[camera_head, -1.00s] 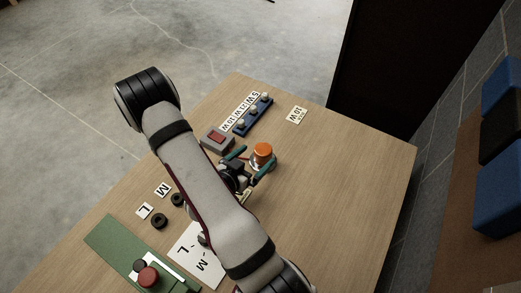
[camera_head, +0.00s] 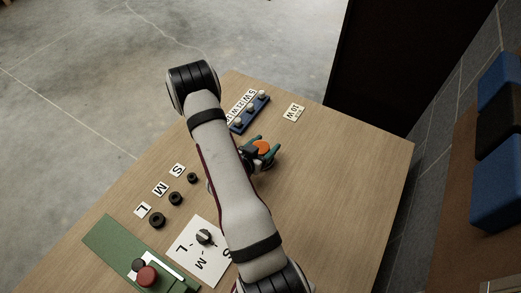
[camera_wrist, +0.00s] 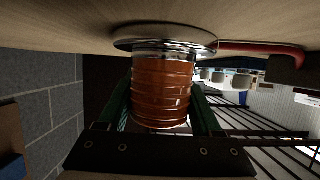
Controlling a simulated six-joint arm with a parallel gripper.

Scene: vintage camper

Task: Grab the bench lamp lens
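The bench lamp lens is an orange ribbed cylinder (camera_head: 263,148) on a round metal base on the table. It also fills the middle of the wrist view (camera_wrist: 162,92), where the table is at the top and the lens hangs from its silver base (camera_wrist: 165,42). My gripper (camera_head: 267,147) is at the lens, with its teal fingers on either side of it. In the wrist view my gripper (camera_wrist: 163,92) has one finger left and one right of the lens. The fingers look spread; whether they touch the lens is not clear.
A red cable (camera_wrist: 260,48) runs from the lamp base. A blue strip (camera_head: 252,113) with several white knobs stands behind. Black rings (camera_head: 175,198), letter cards and a white dial card (camera_head: 190,250) lie to the left. The table's right side is clear.

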